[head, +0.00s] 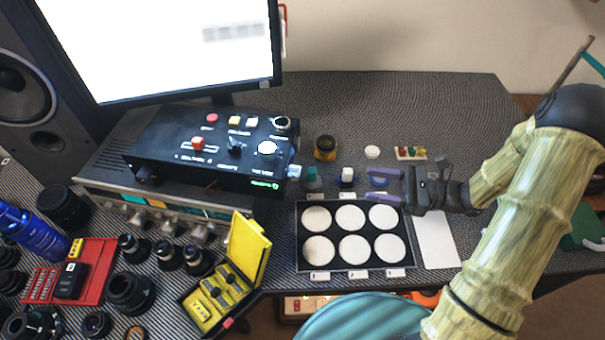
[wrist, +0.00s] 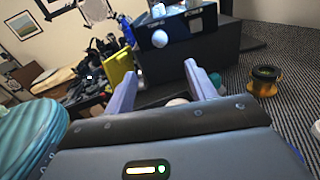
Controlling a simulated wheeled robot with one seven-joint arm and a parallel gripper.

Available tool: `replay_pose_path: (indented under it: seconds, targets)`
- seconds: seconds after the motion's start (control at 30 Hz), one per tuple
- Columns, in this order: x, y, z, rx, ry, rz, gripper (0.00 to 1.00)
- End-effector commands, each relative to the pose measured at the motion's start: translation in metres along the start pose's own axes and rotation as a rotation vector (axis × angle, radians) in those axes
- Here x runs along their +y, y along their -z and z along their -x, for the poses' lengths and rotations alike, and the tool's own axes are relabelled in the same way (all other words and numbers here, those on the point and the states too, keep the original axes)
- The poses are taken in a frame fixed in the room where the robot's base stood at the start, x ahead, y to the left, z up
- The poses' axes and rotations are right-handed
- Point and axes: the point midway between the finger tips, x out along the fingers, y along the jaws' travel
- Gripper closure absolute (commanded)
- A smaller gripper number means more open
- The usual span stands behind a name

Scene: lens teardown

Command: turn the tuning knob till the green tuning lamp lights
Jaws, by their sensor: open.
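A black control box (head: 170,150) stands on a silver unit at the left, below the monitor. Its top carries coloured buttons, a black knob (head: 235,146) and a white round cap (head: 267,148). A pale knob (head: 293,171) sticks out at its right end; a pale round knob (wrist: 160,40) also shows on the box in the wrist view. I cannot read which is the tuning knob. A small green marking (head: 265,184) shows on the front; I cannot tell whether it is a lit lamp. My gripper (head: 371,184) is open and empty, right of the box and apart from it.
A black tray (head: 352,274) with white round pads lies below my gripper. Small jars, including an amber one (head: 325,148), stand behind it. A yellow open case (head: 247,249) and several black lens parts lie left. The back right of the table is clear.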

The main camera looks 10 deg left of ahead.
Motion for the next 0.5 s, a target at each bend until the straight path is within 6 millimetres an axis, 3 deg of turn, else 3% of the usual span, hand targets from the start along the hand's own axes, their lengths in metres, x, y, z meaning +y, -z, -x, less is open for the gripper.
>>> replay_pose_path:
  seconds: [0.27,0.5]
  targets:
    - [0.001,0.000,-0.016,0.002,-0.004,0.001,0.44]
    - [0.002,0.000,-0.057,0.002,-0.008,0.001,0.44]
